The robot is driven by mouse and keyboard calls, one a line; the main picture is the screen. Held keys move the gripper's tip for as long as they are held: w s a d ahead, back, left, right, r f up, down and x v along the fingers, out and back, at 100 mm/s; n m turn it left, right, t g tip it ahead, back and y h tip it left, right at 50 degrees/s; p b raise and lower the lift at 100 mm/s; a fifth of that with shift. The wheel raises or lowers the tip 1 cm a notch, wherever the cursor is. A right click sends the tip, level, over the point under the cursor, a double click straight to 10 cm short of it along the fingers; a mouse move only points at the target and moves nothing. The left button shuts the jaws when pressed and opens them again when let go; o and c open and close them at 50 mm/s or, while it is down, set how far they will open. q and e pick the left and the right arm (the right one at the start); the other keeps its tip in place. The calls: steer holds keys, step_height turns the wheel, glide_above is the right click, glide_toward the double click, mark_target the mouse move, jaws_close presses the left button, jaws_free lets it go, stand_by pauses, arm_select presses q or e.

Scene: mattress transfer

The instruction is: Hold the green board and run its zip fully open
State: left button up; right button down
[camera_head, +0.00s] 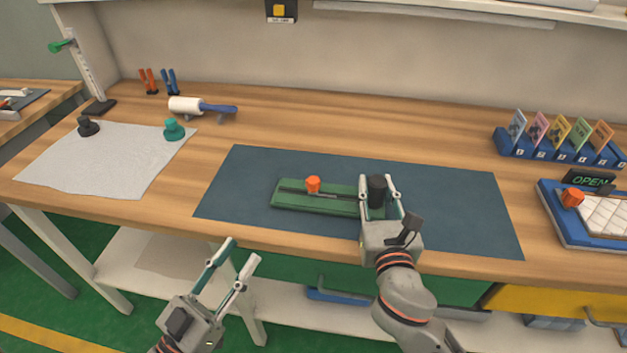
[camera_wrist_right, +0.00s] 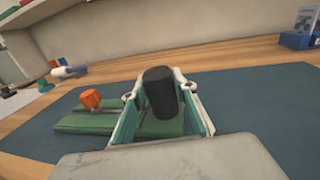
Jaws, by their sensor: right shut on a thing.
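The green board (camera_head: 280,199) lies flat on the dark blue mat (camera_head: 245,170). A zip track runs along its top, with an orange pull (camera_head: 313,184) towards its left part. A black upright knob (camera_head: 377,190) stands at the board's right end. My right gripper (camera_head: 378,182) is shut on the black knob, with a finger on either side. The right wrist view shows the knob (camera_wrist_right: 161,92) between the fingers and the orange pull (camera_wrist_right: 90,98) to the left. My left gripper (camera_head: 240,264) is open and empty, in front of the table edge, lower left of the board.
A white cloth (camera_head: 100,155) with a black knob and a teal knob lies at left. A lint roller (camera_head: 200,106) and clips stand behind. A card rack (camera_head: 560,148) and a blue tray with a white quilted pad (camera_head: 605,215) are at right. The mat around the board is clear.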

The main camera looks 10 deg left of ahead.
arm_select(q)
step_height(320, 180, up, 3)
steer(key=m+h, duration=0.2)
steer(key=m, duration=0.1)
steer(key=m+g, duration=0.6)
steer(key=m, duration=2.7)
glide_toward(309, 185)
steer(key=shift+s+d+y, duration=0.15)
steer(key=shift+s+d, duration=0.1)
steer(key=shift+s, duration=0.25)
steer(key=shift+s+d+y, duration=0.15)
steer(key=shift+s+d, duration=0.15)
steer(key=shift+s, duration=0.2)
steer(key=shift+w+a+r+m+t+y, duration=0.1)
steer(key=shift+w+a+m+t+y, duration=0.15)
steer(key=shift+m, duration=0.3)
steer(key=shift+w+a+r+m+t+y, duration=0.15)
steer(key=shift+w+m, duration=0.2)
steer(key=shift+m, duration=0.2)
steer(key=x, duration=1.2)
steer(key=shift+s+f, duration=0.1)
